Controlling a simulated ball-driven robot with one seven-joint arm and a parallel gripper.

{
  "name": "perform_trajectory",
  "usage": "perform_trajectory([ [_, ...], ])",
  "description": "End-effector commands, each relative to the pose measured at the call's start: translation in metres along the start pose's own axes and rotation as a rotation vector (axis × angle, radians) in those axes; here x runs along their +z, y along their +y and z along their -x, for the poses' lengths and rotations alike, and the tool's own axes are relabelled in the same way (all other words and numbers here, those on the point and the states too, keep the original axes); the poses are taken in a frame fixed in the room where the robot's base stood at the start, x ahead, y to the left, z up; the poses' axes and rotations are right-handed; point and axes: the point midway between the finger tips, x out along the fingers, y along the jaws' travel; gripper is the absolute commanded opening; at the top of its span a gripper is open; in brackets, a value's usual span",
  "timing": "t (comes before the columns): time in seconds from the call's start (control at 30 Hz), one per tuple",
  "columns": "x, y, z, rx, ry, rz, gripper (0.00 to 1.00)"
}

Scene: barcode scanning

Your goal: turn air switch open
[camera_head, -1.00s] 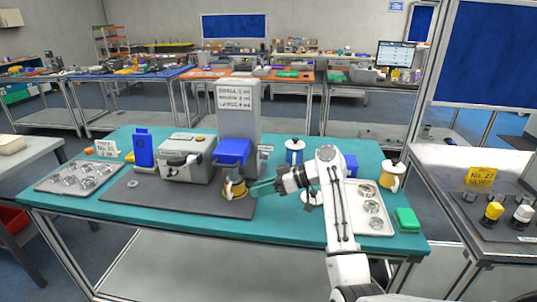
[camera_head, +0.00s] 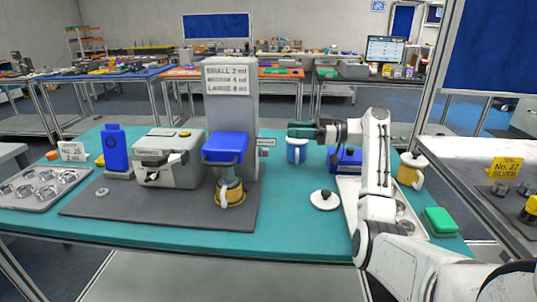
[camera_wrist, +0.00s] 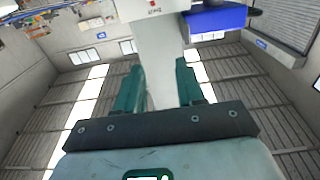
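The dispensing machine is a tall grey column (camera_head: 236,95) with a printed size sign and a blue head (camera_head: 226,147). A small white label or plate (camera_head: 266,142) sticks out on its right side; I cannot tell whether this is the air switch. My gripper (camera_head: 292,130) is right of the column, above a blue cup, with its green fingers pointing left and apart from the column. In the wrist view the two fingers (camera_wrist: 158,82) are spread with nothing between them; the grey column (camera_wrist: 150,10) shows beyond them. The switch's position cannot be made out.
A grey box machine (camera_head: 167,160) and metal tray (camera_head: 40,187) are left.

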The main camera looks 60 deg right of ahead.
Motion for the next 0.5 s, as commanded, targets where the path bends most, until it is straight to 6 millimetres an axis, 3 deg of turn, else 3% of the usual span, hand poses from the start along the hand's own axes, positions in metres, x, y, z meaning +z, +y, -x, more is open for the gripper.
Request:
perform_trajectory([
  [0.4,0.076,-0.001,0.0,0.002,-0.001,-0.007,0.38],
  [0.5,0.071,-0.001,-0.024,-0.003,-0.002,-0.003,0.38],
])
